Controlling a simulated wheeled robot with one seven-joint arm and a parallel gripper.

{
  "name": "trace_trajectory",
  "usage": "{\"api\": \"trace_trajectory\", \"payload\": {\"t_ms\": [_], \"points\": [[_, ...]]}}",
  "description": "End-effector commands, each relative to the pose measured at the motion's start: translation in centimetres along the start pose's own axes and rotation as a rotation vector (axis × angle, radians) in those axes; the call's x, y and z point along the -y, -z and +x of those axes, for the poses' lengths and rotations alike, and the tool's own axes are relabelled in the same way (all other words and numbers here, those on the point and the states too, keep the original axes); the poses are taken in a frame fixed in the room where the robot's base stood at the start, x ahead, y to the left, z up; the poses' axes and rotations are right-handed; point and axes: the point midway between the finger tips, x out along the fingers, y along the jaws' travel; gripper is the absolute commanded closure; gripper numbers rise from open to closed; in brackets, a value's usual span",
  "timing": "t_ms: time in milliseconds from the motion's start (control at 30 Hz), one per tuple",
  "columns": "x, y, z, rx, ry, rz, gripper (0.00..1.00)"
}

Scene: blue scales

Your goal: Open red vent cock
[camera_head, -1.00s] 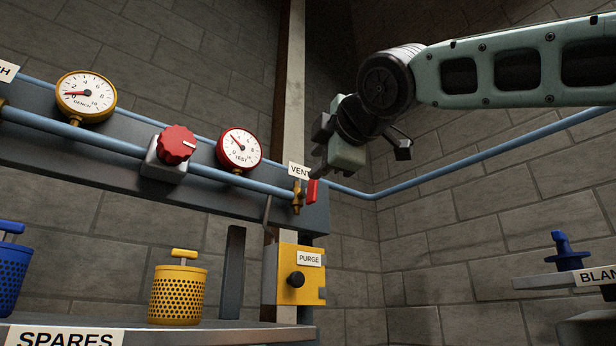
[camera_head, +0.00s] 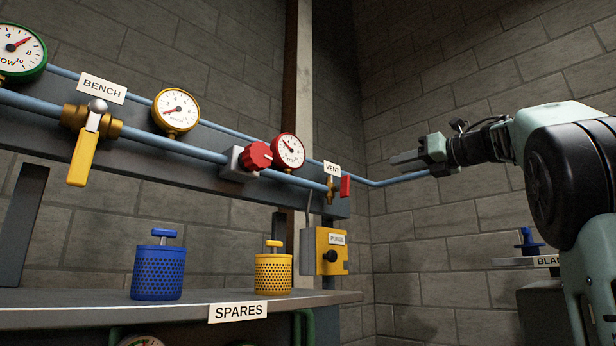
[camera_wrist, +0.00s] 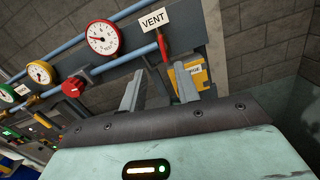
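The red vent cock handle (camera_head: 345,187) hangs beside a brass cock body (camera_head: 331,190) at the right end of the blue pipe, below the VENT label (camera_head: 332,169). In the wrist view the red handle (camera_wrist: 162,47) hangs down just beyond the fingertips. My gripper (camera_head: 397,160) is right of the cock and slightly above it in the head view, its fingers pointing left and apart from the handle. In the wrist view my gripper (camera_wrist: 160,85) has its two fingers spread with nothing between them.
The red knob (camera_head: 257,156) and the red-rimmed TEST gauge (camera_head: 288,152) are left of the vent. A yellow PURGE box (camera_head: 330,251) sits below it. A yellow BENCH lever (camera_head: 83,158) is at left. Blue (camera_head: 158,272) and yellow (camera_head: 273,274) canisters stand on the SPARES shelf (camera_head: 60,297).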

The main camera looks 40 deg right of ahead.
Motion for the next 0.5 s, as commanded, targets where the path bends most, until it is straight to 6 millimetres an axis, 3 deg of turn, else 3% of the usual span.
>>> {"api": "trace_trajectory", "payload": {"t_ms": [67,167,333,500], "points": [[0.9,0.5,-1.3,-0.033,0.019,-0.01,0.68],[1.1,0.8,-1.4,-0.05,0.021,-0.014,0.68],[1.0,0.7,0.8,-0.051,0.016,-0.011,0.68],[1.0,0.8,4.3,-0.052,0.015,-0.01,0.68]]}}
